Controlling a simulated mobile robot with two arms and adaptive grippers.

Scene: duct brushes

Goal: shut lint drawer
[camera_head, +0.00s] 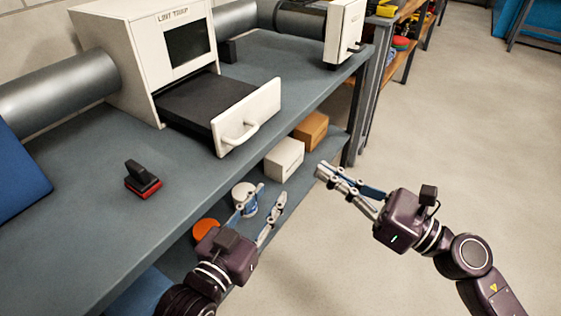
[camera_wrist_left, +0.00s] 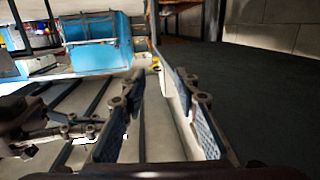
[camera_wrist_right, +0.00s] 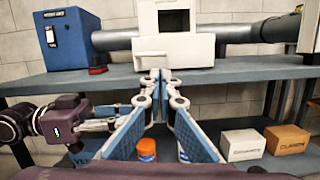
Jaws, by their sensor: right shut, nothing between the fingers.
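The white lint trap box (camera_head: 125,45) stands on the grey bench top, with its label above a dark window. Its lint drawer (camera_head: 262,100) is pulled well out, showing a dark tray (camera_head: 190,95) behind a white front with a handle (camera_head: 240,135). In the right wrist view the drawer front (camera_wrist_right: 150,47) faces me beyond the fingertips. My right gripper (camera_head: 322,171) is shut and empty, off the bench's front edge, to the right of the drawer and apart from it. My left gripper (camera_head: 266,198) is open and empty, in front of the bench and below the drawer front.
A red-based brush (camera_head: 142,180) lies on the bench left of the drawer. A blue box (camera_wrist_right: 66,40) stands further left. A white box (camera_head: 284,159), a brown box (camera_head: 311,130) and a tub sit on the lower shelf. The floor on the right is clear.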

